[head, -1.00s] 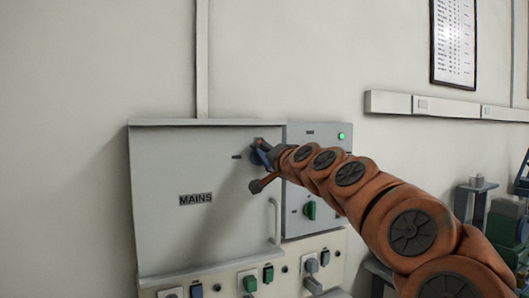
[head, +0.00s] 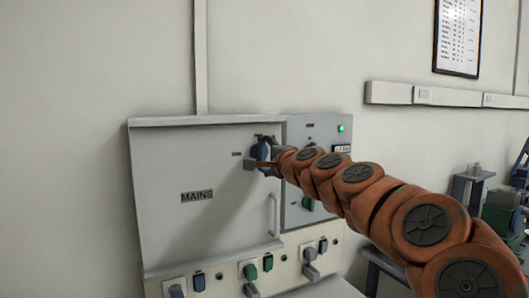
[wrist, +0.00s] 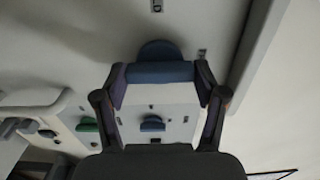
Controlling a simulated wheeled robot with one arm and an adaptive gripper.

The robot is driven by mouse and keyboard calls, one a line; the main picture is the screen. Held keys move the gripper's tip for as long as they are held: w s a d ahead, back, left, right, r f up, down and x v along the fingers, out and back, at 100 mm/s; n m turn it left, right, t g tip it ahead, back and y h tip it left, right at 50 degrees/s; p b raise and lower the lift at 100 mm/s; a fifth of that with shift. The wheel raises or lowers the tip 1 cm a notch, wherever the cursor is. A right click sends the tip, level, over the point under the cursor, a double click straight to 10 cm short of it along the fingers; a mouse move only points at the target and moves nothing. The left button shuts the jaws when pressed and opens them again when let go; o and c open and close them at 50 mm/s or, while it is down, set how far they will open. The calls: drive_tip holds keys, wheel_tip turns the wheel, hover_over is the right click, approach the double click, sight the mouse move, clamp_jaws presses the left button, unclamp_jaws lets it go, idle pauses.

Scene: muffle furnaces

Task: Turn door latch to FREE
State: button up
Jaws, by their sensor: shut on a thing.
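The grey cabinet door marked MAINS (head: 197,230) looks shut, with a pale handle (head: 273,213) at its right edge. A blue latch knob (head: 260,152) sits at the door's upper right. My gripper (head: 266,151) is at this knob, partly hidden by my own arm in the head view. In the wrist view my gripper (wrist: 160,78) has one finger on each side of the blue latch knob (wrist: 160,72) and is shut on it. The small labels beside the knob are too blurred to read.
Right of the door, a grey panel (head: 322,131) has a lit green lamp (head: 341,128) and a green knob (head: 308,204) partly behind my arm. Switches line the lower panel (head: 235,279). A bench with equipment stands at the far right. The wall left of the cabinet is clear.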

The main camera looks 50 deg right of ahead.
idle(0.4)
drive_tip(key=o, duration=1.1)
drive_tip(key=shift+o, duration=0.2)
drive_tip(key=shift+s, duration=0.1)
drive_tip(key=v, duration=1.1)
drive_tip(key=shift+s+a, duration=0.15)
drive_tip(key=shift+s, duration=0.2)
